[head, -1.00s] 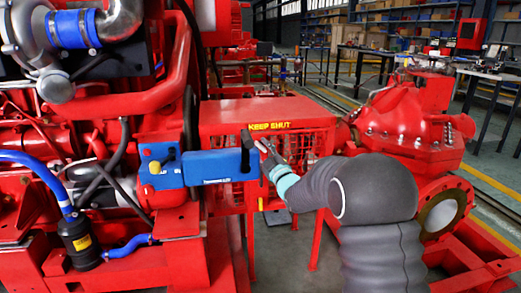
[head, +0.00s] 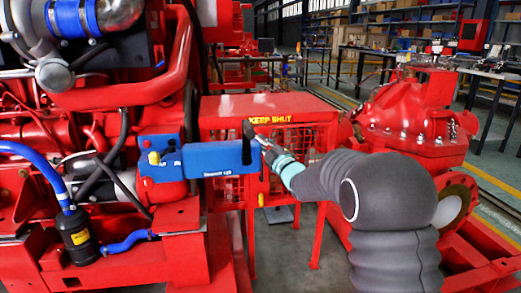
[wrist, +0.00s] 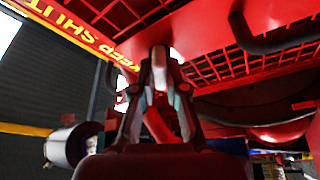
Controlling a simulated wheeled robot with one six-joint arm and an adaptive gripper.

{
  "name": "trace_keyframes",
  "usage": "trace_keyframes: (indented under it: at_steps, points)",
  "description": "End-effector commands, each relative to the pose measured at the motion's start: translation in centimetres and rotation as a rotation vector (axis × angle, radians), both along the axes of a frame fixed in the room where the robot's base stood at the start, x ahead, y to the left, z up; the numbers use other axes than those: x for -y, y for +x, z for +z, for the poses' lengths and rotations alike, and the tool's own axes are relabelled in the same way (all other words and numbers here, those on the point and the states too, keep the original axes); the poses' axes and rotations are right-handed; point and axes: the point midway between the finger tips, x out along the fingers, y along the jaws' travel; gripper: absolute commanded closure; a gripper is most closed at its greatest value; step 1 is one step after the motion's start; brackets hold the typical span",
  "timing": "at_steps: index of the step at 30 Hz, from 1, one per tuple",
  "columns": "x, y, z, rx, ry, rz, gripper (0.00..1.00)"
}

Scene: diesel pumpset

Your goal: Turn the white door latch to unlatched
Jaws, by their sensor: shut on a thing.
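The white door latch (wrist: 159,67) shows as a pale upright piece between my fingertips in the wrist view. My gripper (wrist: 159,60) is shut on it, with one finger on each side. The latch is in front of the red mesh guard door; its pivot is hidden by the fingers, so its exact angle is unclear. In the head view my gripper (head: 266,144) reaches from the right to the guard, below the yellow KEEP SHUT label (head: 270,119). The latch is too small to make out there.
A blue box (head: 212,159) sits just left of my gripper in the head view. A black handle (wrist: 258,38) is to the right in the wrist view. The red pump (head: 412,118) stands to the right. Open floor lies behind, along the workbenches.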

Motion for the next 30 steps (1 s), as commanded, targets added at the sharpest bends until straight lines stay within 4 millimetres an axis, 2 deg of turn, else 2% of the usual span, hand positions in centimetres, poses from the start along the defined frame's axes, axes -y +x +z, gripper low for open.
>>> trace_keyframes:
  at_steps: [15, 30]
  points:
    - [0.62, 0.24, 0.05, 0.113, -0.398, -0.011, 1.00]
    - [0.74, 0.30, 0.12, 0.154, -0.556, -0.013, 1.00]
